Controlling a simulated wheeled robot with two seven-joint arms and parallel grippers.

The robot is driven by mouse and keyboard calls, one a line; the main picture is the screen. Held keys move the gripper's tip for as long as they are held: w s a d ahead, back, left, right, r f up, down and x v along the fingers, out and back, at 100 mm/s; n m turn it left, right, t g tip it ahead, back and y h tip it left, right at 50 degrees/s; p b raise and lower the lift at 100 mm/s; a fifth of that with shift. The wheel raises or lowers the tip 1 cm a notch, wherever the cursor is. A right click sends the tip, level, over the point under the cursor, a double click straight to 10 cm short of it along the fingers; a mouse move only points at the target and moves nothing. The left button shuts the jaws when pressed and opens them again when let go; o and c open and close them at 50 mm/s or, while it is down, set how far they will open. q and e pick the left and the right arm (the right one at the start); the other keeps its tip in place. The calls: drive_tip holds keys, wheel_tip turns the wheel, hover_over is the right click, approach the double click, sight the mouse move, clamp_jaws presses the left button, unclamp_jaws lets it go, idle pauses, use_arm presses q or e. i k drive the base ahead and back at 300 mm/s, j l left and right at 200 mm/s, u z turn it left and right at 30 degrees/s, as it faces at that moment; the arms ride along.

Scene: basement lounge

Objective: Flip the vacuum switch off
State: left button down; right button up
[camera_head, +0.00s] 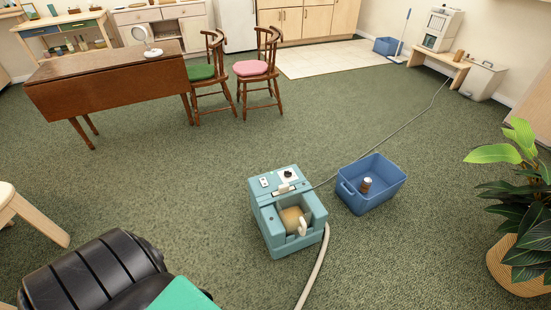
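A teal box-shaped machine, which looks like the vacuum (260,217), stands on the green carpet near the middle of the view. Its top has a white panel with a dark round dial (288,174) and a small pale plate with dark marks, perhaps the switch (264,182). The switch position is too small to tell. The front recess holds a tan round part and a white piece. A pale hose (315,268) runs from its right side toward the bottom edge. A thin grey cord (408,124) runs from behind it to the back right. Neither gripper is in view.
A blue bin (359,203) with a brown object inside stands just right of the machine. A potted plant (520,220) is at right. A table (110,78) and two chairs stand behind. Carpet around is open.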

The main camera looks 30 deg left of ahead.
sight(264, 183)
drive_tip(key=i+j, duration=0.15)
drive_tip(key=j, duration=0.2)
drive_tip(key=i+j, duration=0.2)
drive_tip(key=j, duration=0.15)
drive_tip(key=i+j, duration=0.15)
drive_tip(key=j, duration=0.25)
drive_tip(key=i+j+z, duration=0.1)
drive_tip(key=j, duration=0.25)
drive_tip(key=i+j, duration=0.2)
drive_tip(key=j, duration=0.15)
